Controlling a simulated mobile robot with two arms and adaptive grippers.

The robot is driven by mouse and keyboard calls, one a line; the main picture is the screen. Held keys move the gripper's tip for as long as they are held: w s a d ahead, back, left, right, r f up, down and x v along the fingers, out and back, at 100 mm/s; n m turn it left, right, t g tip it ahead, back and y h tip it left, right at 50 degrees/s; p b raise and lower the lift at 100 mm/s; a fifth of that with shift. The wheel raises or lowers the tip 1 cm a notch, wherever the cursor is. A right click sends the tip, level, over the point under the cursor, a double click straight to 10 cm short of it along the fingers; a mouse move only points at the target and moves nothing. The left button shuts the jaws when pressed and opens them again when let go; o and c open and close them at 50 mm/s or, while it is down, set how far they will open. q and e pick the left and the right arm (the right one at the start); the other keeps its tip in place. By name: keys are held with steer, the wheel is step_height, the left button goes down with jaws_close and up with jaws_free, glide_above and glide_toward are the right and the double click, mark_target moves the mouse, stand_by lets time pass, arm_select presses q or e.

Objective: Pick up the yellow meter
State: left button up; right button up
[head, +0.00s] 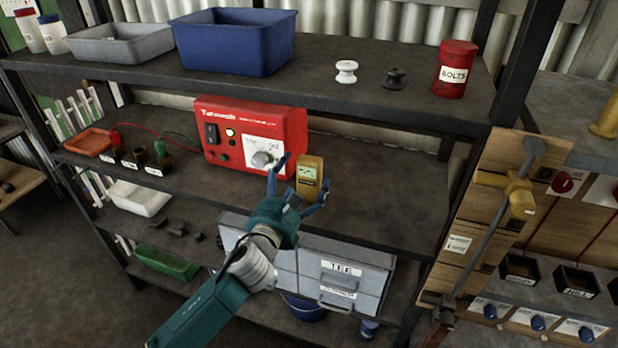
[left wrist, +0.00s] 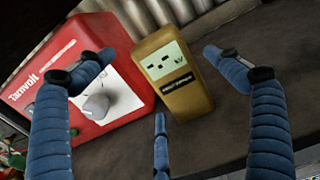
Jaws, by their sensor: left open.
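The yellow meter (head: 309,178) stands upright on the middle shelf, just right of the red Tamvolt box. In the left wrist view the meter (left wrist: 176,78) shows its pale face panel with dark marks and a "kV" label. My left gripper (head: 298,188) is open in front of the meter, its blue fingers spread to either side. In the left wrist view the fingers (left wrist: 160,90) frame the meter, with one finger low in front of it. I see no finger closed on it. The meter's lower part is partly hidden by the gripper in the head view. My right gripper is not in view.
The red Tamvolt box (head: 251,135) with a dial stands close left of the meter. The shelf (head: 390,200) to the right is clear. A shelf above holds a blue bin (head: 235,42) and a red bolts tin (head: 455,69). Grey drawers (head: 330,275) sit below.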

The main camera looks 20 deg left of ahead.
mark_target(302, 176)
arm_select(q)
steer(key=w, duration=0.3)
steer(key=shift+w+d, duration=0.1)
steer(key=shift+d, duration=0.1)
steer(key=shift+c, duration=1)
steer(key=c, duration=1.2)
